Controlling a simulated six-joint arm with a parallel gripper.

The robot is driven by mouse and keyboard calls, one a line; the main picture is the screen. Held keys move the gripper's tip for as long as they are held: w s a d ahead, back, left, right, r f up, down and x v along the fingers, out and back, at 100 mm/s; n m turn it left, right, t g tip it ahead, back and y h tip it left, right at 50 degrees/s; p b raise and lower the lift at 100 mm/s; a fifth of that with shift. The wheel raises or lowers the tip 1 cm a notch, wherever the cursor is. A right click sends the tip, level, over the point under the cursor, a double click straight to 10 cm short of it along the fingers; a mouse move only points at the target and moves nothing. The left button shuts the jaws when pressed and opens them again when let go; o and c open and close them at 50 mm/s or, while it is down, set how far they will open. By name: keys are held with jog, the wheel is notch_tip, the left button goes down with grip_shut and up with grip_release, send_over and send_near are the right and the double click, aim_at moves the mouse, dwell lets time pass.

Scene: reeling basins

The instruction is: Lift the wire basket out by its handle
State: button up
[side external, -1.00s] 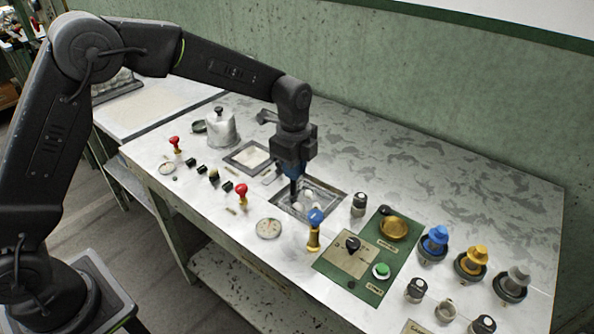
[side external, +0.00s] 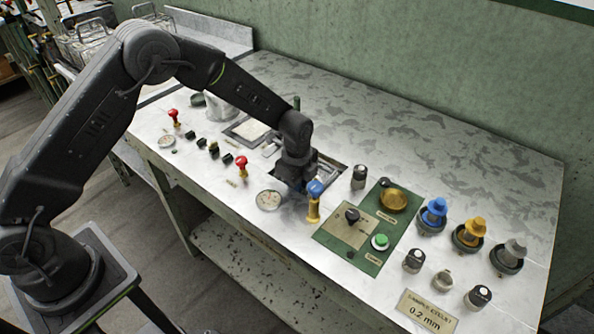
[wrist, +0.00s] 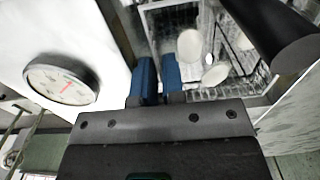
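My gripper (side external: 292,182) is low over the basin opening (side external: 343,169), and the arm hides most of the opening in the side view. In the wrist view, its two blue fingers (wrist: 158,66) stand a narrow gap apart, with nothing clearly seen between them. Beyond and right of the fingers is the wire basket (wrist: 240,38), seen as thin metal wires. White oval cocoons (wrist: 190,45) show among the wires. I cannot make out the basket's handle for certain. A dark cylinder (wrist: 285,50) crosses the upper right of the wrist view, close to the camera.
A blue-topped brass valve (side external: 314,200) stands just right of my gripper. A round dial gauge (side external: 269,200) lies to the left and shows in the wrist view (wrist: 62,80). A red knob (side external: 241,165) and a black knob (side external: 358,177) are nearby.

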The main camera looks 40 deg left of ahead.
jog(key=shift+f, duration=0.45)
grip_shut()
jog(key=shift+r, duration=0.15)
notch_tip(320, 180, up, 11)
dwell(2.3)
dwell(1.1)
